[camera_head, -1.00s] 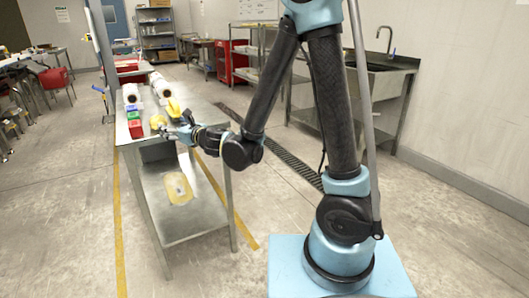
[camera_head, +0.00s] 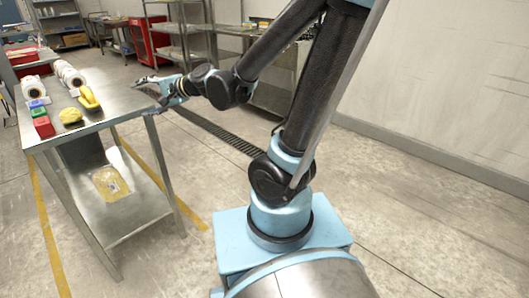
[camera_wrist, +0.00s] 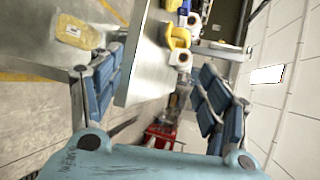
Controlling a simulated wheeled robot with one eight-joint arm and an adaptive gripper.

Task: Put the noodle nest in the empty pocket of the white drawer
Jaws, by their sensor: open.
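The noodle nest, a rough yellow lump (camera_head: 70,116), sits on the steel table near its front edge in the head view. A yellow lump at the top edge of the wrist view (camera_wrist: 171,5) appears to be the same nest. My gripper (camera_head: 152,89) is open and empty by the table's right edge, well to the right of the nest and apart from it. In the wrist view its fingers (camera_wrist: 160,64) are spread wide with nothing between them. I cannot make out the white drawer or its empty pocket in either view.
The steel table (camera_head: 112,101) also holds a curved yellow object (camera_head: 88,97), red (camera_head: 43,126), green (camera_head: 38,113) and blue (camera_head: 36,103) blocks, and white rolls (camera_head: 31,87). A yellowish pack (camera_head: 110,184) lies on the lower shelf. The table's right part is clear.

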